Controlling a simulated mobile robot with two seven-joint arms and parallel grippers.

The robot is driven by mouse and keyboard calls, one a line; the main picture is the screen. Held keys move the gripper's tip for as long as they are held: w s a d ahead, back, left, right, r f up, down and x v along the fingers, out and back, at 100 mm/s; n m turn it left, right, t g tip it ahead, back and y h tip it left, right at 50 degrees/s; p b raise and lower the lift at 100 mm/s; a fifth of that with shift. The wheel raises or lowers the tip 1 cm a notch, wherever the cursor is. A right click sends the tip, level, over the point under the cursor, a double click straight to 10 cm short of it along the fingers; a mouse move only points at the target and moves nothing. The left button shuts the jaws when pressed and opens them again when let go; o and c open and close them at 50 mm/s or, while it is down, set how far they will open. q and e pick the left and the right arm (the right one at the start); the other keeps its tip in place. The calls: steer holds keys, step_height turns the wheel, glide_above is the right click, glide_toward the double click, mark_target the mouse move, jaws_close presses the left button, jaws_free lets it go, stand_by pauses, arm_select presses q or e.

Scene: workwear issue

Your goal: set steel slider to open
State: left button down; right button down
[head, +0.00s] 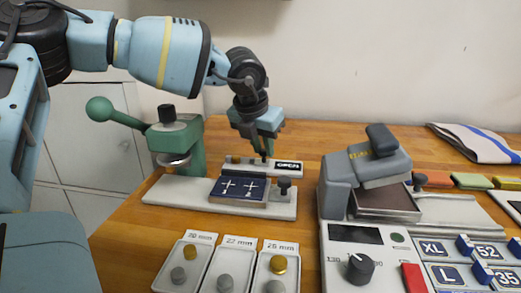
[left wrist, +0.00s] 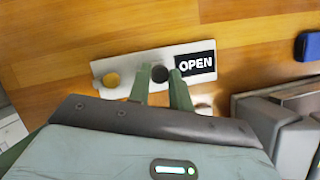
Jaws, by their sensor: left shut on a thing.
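The steel slider is a light grey metal strip (head: 297,174) behind the blue marked plate in the head view, also seen as a pale strip (left wrist: 132,65) in the left wrist view. It has a brass knob (left wrist: 112,79) at the left, a dark knob (left wrist: 160,73), and a black OPEN label (left wrist: 195,66) at the right. My left gripper (head: 265,152) comes down on it from above; its green fingers (left wrist: 160,84) are shut on the dark knob, just left of the OPEN label. My right gripper is not in view.
A green lever press (head: 178,140) stands to the left and a grey heat press (head: 365,170) to the right. A folded cloth (head: 475,143) lies at the back right. The wooden table behind the strip is clear.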

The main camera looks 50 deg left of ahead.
arm_select(q)
steer(key=shift+d, duration=0.1)
steer(key=c, duration=1.7)
jaws_free()
steer(key=o, duration=0.4)
steer(key=shift+w+d, duration=0.15)
steer(key=shift+p+v, duration=0.35)
steer(key=shift+v, duration=3.6)
steer(key=shift+f, duration=0.1)
